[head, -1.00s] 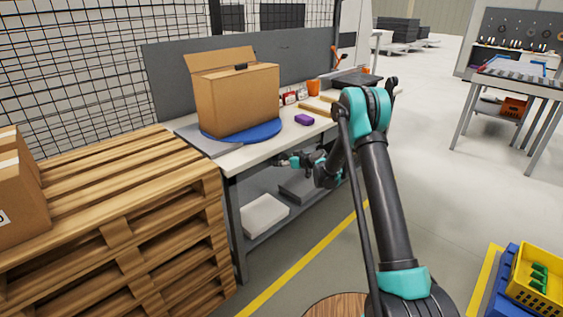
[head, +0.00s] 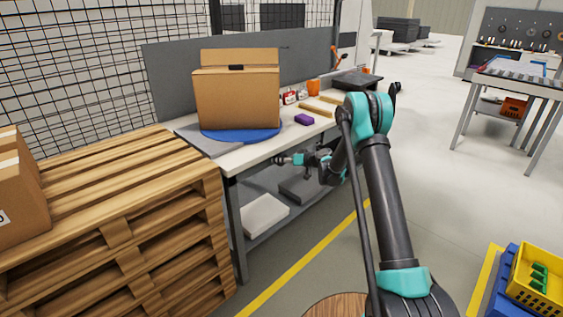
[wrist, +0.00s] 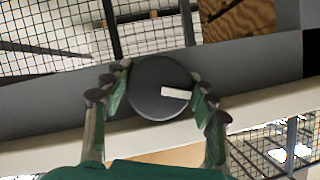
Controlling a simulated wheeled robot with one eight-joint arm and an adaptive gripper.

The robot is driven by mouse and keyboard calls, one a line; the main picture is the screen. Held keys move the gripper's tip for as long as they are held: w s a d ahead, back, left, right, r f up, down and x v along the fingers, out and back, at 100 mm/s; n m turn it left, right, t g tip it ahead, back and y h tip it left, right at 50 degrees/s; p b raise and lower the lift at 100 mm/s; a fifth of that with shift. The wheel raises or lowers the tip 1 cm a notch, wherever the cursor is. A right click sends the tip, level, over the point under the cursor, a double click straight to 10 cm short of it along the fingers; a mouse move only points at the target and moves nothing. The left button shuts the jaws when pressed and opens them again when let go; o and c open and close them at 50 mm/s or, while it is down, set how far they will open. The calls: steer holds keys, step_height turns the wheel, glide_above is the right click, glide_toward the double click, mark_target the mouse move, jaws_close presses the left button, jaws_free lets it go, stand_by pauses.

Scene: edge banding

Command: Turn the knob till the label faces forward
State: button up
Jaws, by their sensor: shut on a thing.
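A dark round knob (wrist: 150,102) with a white bar mark sits in the middle of the wrist view. My gripper (wrist: 160,85) is shut on it, with the green fingers touching its left and right sides. In the head view my gripper (head: 284,160) is at the bench's front edge, and the knob is hidden there. An open cardboard box (head: 237,101) stands upright on a blue turntable (head: 241,134) on the bench. One broad side faces the front, with a small black mark at its top edge. I cannot make out a label on that side.
A wooden pallet stack (head: 110,200) stands close on the left. Yellow and blue crates (head: 540,275) are at the lower right. The floor between is clear.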

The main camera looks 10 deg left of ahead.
steer(key=shift+m+g+y, duration=0.4)
steer(key=shift+m+y, duration=0.2)
steer(key=shift+m, duration=0.3)
steer(key=o, duration=1.1)
